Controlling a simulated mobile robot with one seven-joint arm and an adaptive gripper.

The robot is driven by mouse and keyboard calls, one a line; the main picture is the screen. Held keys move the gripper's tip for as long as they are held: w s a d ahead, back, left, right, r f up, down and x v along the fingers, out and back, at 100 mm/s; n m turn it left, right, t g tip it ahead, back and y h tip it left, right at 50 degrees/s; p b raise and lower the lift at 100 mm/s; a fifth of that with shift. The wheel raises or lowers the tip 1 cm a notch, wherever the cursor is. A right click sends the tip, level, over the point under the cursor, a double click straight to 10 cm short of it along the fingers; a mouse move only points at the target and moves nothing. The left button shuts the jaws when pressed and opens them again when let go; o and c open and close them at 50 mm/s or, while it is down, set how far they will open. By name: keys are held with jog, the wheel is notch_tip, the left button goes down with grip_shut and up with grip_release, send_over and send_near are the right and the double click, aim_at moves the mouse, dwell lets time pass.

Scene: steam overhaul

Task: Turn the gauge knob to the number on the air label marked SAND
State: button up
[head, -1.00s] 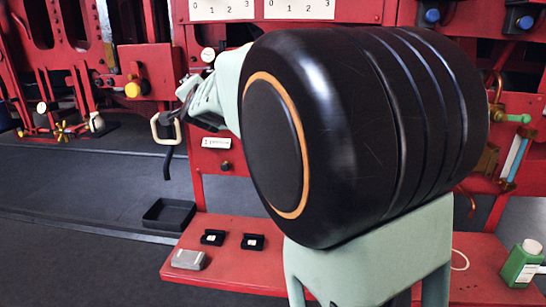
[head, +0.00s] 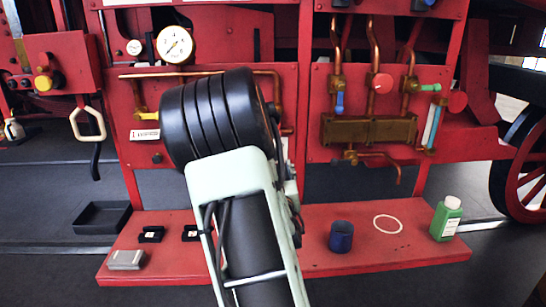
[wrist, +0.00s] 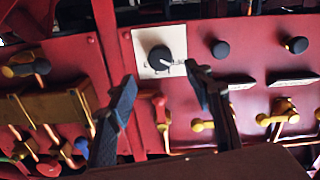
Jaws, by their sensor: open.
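In the wrist view, a round black knob (wrist: 160,58) with a white pointer sits on a pale square plate (wrist: 142,43) on the red panel. The pointer points to the right; no numbers are legible. My gripper (wrist: 162,74) is open and empty, its two dark fingers apart on either side of the knob in the picture, nearer the camera. I cannot tell any contact. In the head view my arm hides the gripper. A round white gauge (head: 175,44) is above my arm. A small white label (head: 146,135) is on the panel to its left; its wording is unreadable.
Copper pipes and valves (head: 372,128) fill the panel at right. The red shelf (head: 300,262) below holds a dark blue cup (head: 341,236), a green bottle (head: 446,218), a grey box (head: 127,260) and small black holders (head: 151,234). A black tray (head: 101,217) lies at left.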

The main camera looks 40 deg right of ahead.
jog(key=p+x, duration=0.1)
jog(key=x, duration=0.8)
jog(key=shift+w+d, duration=0.2)
jog(key=shift+w, duration=0.1)
jog(key=shift+r, duration=0.1)
jog(key=shift+c, duration=0.2)
jog(key=c, duration=1.1)
